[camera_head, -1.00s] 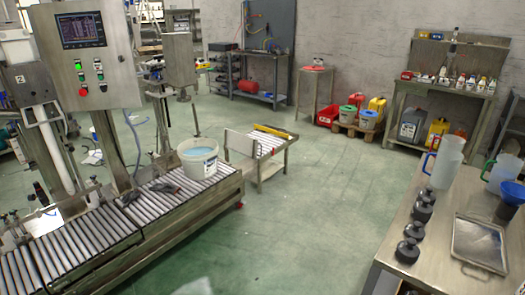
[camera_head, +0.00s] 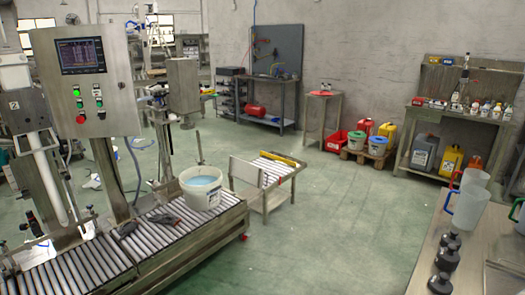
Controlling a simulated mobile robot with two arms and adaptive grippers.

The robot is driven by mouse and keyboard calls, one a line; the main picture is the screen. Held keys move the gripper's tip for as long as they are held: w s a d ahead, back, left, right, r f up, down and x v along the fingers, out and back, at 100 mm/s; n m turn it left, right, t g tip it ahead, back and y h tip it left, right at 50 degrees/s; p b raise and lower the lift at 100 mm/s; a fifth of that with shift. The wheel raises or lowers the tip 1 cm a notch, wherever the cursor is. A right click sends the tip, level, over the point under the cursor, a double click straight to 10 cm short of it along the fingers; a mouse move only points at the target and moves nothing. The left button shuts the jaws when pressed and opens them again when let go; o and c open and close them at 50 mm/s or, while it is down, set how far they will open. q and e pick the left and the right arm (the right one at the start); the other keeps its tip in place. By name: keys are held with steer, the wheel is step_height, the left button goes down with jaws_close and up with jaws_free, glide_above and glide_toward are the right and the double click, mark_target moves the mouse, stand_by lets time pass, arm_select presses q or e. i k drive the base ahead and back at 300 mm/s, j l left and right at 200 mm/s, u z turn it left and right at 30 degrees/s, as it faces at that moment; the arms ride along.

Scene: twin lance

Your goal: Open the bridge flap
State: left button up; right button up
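A pale grey upright panel (camera_head: 246,173), which looks like the bridge flap, stands at the near left end of a short roller table (camera_head: 277,172). It faces the end of the long roller conveyor (camera_head: 150,240), with a narrow gap between them. A white bucket with light blue contents (camera_head: 201,190) sits on the conveyor, close to that end. Neither of my grippers is in view.
A steel control cabinet (camera_head: 88,78) stands over the conveyor at left. A bottle workbench (camera_head: 465,108) stands at the back right. The green floor in the middle is clear.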

mark_target(252, 174)
steer(key=i+l, duration=0.1)
steer(key=i, duration=0.4)
steer(key=i+u, duration=0.1)
steer(key=i, duration=0.45)
steer(key=i+l, duration=0.2)
steer(key=i, duration=0.3)
steer(key=i+l+u, duration=0.1)
steer(key=i, duration=0.4)
